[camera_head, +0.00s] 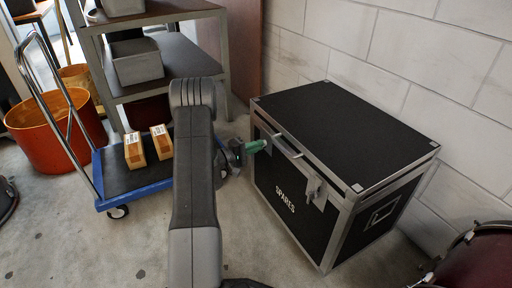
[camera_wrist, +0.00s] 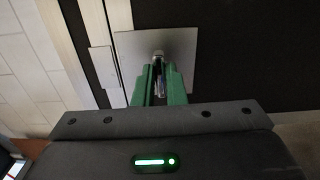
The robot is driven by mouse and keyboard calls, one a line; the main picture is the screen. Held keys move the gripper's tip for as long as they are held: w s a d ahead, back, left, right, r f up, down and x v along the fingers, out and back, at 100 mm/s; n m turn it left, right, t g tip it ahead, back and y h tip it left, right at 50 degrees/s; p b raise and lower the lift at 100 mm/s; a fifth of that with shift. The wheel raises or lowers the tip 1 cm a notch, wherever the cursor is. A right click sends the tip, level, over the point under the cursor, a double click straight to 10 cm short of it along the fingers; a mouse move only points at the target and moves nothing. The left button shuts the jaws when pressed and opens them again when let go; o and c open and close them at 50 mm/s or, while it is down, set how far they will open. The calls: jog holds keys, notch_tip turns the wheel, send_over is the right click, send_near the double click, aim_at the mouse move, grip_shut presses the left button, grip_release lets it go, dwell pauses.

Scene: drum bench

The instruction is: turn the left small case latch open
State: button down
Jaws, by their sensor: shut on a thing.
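The black case (camera_head: 290,175) marked "SPARES" stands on the floor by the wall with its lid down. My gripper (camera_head: 254,147), with green fingers, is at the case's left latch, on the front face near the left corner. In the wrist view my gripper (camera_wrist: 160,78) is shut on the small metal latch knob, in front of a square metal latch plate (camera_wrist: 186,52). The fingers hide most of the knob, so how far it is turned cannot be told.
A blue trolley (camera_head: 134,195) with two small boxes (camera_head: 147,146) stands left of my arm. An orange tub (camera_head: 50,130) and a shelf rack (camera_head: 180,60) are behind it. A dark red drum (camera_head: 478,262) is at the lower right. Floor is clear in front of the case.

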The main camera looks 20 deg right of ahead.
dwell(0.4)
jog(key=c, duration=1.5)
grip_release()
jog(key=shift+a, duration=0.15)
jog(key=a+p, duration=0.1)
jog(key=a, duration=0.3)
jog(key=a+p, duration=0.1)
jog(key=a, duration=0.4)
jog(key=s+a+p, duration=0.1)
jog(key=a, duration=0.3)
jog(key=shift+s+a+p, duration=0.1)
jog(key=shift+a+p, duration=0.2)
jog(key=shift+p, duration=0.1)
jog(key=d+b, duration=0.1)
jog(key=d, duration=0.3)
jog(key=d+b, duration=0.1)
jog(key=d, duration=0.4)
jog(key=w+d+b, duration=0.1)
jog(key=d, duration=0.4)
jog(key=shift+w+b, duration=0.1)
jog(key=shift+b, duration=0.3)
